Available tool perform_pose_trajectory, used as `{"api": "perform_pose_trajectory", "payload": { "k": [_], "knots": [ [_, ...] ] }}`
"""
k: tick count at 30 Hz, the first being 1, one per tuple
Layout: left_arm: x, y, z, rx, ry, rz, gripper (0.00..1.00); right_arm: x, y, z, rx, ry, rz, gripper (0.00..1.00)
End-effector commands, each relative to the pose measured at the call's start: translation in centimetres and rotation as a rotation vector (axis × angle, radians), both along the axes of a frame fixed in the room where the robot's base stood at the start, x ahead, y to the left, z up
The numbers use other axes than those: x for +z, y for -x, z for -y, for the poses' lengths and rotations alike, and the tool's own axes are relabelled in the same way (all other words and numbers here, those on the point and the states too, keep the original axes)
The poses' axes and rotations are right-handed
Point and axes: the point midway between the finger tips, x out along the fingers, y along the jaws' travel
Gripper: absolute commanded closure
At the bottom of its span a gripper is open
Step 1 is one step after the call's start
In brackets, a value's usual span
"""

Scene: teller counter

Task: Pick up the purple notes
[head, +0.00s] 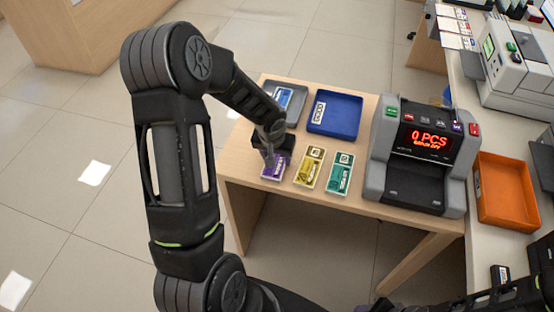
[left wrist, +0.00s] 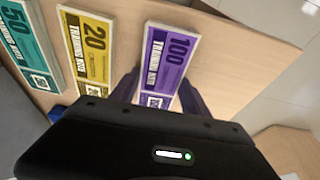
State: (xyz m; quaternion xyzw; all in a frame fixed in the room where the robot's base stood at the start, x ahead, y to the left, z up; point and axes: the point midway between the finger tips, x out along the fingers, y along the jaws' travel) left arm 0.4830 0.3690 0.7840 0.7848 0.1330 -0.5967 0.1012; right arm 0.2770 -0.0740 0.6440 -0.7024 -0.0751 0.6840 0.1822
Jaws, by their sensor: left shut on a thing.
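The purple notes (head: 273,171) are a bundle marked 100, at the front left of the wooden table. They also show in the left wrist view (left wrist: 166,55), between the two dark fingers. My left gripper (head: 271,155) comes down over their back end and is shut on them; its body hides part of that end. The bundle appears to be at table level; I cannot tell whether it is lifted. My right gripper is not in view; only part of my right arm shows at the lower right.
Yellow notes (head: 309,167) and teal notes (head: 341,174) lie in a row to the right. Behind are a grey tray (head: 299,116) with blue notes and a blue tray (head: 335,114). A counting machine (head: 420,155) reading 0 PCS and an orange tray (head: 507,190) stand right.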

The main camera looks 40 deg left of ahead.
Motion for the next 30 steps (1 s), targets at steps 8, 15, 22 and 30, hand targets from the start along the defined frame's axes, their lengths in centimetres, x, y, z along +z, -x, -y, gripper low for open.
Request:
{"api": "perform_pose_trajectory", "payload": {
  "k": [8,15,22,30],
  "knots": [
    [0.2,0.0,0.0,0.000,0.000,0.001,0.89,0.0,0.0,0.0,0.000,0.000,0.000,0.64],
    [2.7,-0.1,-0.1,0.002,-0.001,0.005,0.89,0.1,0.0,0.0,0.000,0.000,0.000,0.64],
    [7.2,-0.1,-0.1,0.002,-0.001,0.006,0.89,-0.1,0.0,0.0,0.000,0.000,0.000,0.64],
    [10.0,-0.1,0.0,-0.001,-0.001,0.002,0.89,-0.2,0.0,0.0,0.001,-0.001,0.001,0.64]
  ]
}}
